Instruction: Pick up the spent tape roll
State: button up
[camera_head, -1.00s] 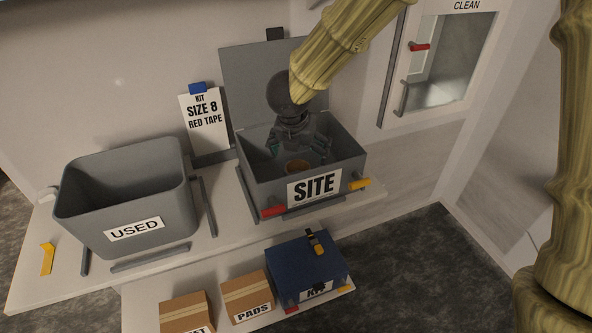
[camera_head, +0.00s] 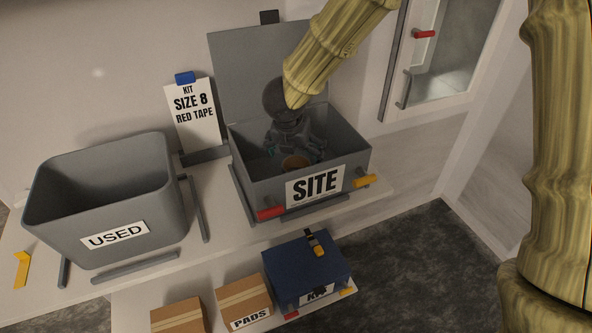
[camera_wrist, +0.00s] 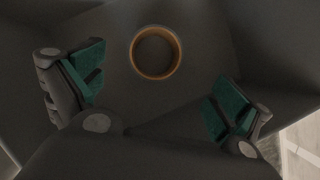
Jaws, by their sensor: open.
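In the head view my gripper (camera_head: 292,155) is down inside the SITE box (camera_head: 268,187), just above or behind the roll. In the wrist view the roll sits beyond the line between the fingertips, touching neither finger. The gap between roll and fingers is hard to judge.
The SITE box's lid (camera_head: 245,75) stands open behind it. A grey USED bin (camera_head: 150,203) is empty-looking at left. A sign (camera_head: 193,118) reads size 8, red tape. A blue kit case (camera_head: 300,268) and cardboard boxes (camera_head: 243,298) sit on the lower shelf.

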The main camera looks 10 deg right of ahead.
aim_at(296, 166)
jog(key=shift+a+p+x, duration=0.15)
jog(key=shift+p+x, duration=0.4)
jog(key=shift+x, duration=1.6)
jog(key=shift+a+p+x, duration=0.2)
jog(key=shift+p+x, duration=0.35)
jog(key=shift+x, duration=1.6)
jog(key=shift+w, duration=0.15)
jog(key=shift+c, duration=0.4)
jog(key=c, duration=0.9)
